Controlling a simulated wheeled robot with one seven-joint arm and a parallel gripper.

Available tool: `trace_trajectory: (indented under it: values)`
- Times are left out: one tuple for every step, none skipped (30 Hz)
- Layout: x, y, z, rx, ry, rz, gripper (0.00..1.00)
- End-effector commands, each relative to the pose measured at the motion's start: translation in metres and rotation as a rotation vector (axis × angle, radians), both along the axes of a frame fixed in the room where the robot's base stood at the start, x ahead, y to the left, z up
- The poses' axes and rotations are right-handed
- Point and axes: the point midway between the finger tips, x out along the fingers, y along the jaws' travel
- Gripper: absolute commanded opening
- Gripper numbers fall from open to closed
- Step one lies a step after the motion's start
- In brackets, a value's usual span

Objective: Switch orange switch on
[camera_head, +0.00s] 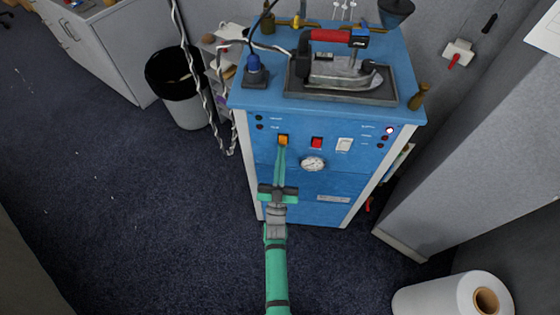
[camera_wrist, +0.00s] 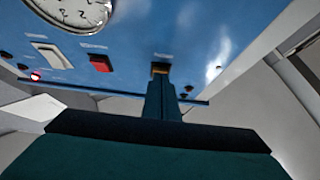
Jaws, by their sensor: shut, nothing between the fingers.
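The orange switch (camera_head: 283,140) is on the upper left of the blue cabinet's front panel. In the wrist view the orange switch (camera_wrist: 160,67) shows just past my fingertips, partly hidden by them. My gripper (camera_head: 281,150) is green and shut, with nothing between its fingers. Its tips (camera_wrist: 161,80) point at the orange switch and are at or very close to its lower part. I cannot tell whether they touch it. Whether the switch is on or off cannot be told.
A red switch (camera_head: 316,143), a white switch (camera_head: 344,145) and a round gauge (camera_head: 312,164) are right of the orange switch. An iron (camera_head: 345,72) stands on the cabinet top (camera_head: 262,98). A black bin (camera_head: 176,75) is left, a white roll (camera_head: 450,297) lower right.

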Motion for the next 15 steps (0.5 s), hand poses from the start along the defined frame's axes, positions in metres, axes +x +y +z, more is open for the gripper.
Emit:
trace_trajectory:
  values:
    - [0.0006, -0.0001, -0.0003, 0.000, 0.000, 0.000, 0.00]
    - [0.0008, -0.0001, -0.0004, 0.000, 0.000, 0.000, 0.00]
    - [0.0007, -0.0001, -0.0004, 0.000, 0.001, 0.000, 0.00]
    - [0.0007, 0.0000, -0.0004, 0.000, 0.000, 0.000, 0.00]
    - [0.0007, 0.0000, -0.0005, 0.000, 0.001, 0.000, 0.00]
    - [0.0006, 0.0000, -0.0004, 0.000, 0.000, 0.000, 0.00]
    - [0.0005, 0.0000, -0.0005, 0.000, 0.001, 0.000, 0.00]
    - [0.0005, 0.0001, -0.0005, 0.000, 0.000, 0.000, 0.00]
    - [0.0006, 0.0001, -0.0006, 0.000, 0.001, 0.000, 0.00]
    - [0.0011, 0.0001, -0.0007, 0.000, 0.000, 0.000, 0.00]
    - [0.0021, 0.0000, -0.0010, 0.000, 0.000, 0.000, 0.00]
    - [0.0042, -0.0002, -0.0018, 0.000, 0.001, 0.000, 0.00]
    - [0.0064, -0.0005, -0.0026, -0.001, 0.001, -0.001, 0.00]
    - [0.0088, -0.0007, -0.0034, -0.001, 0.000, -0.001, 0.00]
    - [0.0083, -0.0005, -0.0036, -0.001, 0.000, 0.000, 0.00]
